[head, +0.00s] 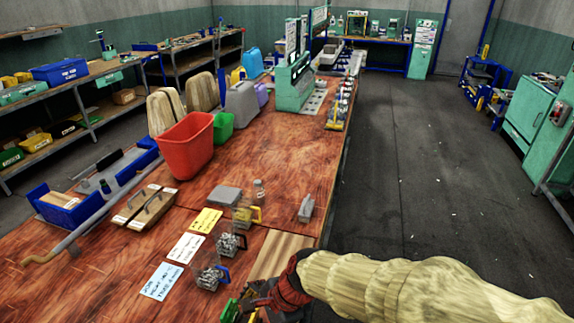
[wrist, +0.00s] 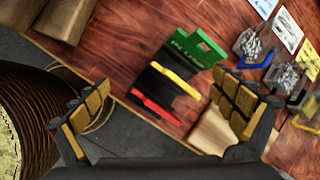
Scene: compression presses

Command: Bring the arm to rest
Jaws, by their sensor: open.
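My arm (head: 400,284), in a pale wood-patterned cover with a red wrist section, reaches in from the lower right of the head view. My gripper (wrist: 165,84) is open in the wrist view, its two yellow-padded fingers wide apart with nothing held between them. In the head view it is partly cut off at the bottom edge, near the table's front right edge. Past the fingertips in the wrist view lies a green, black, yellow and red item (wrist: 196,46) on the wooden table (head: 270,130). I cannot tell the exact gap to it.
Clear cups of metal parts (head: 229,243) and paper cards (head: 186,247) lie left of my gripper. A wooden board (head: 279,254) lies beside it. A red bin (head: 186,144) stands farther back. The dark floor (head: 420,170) right of the table is clear.

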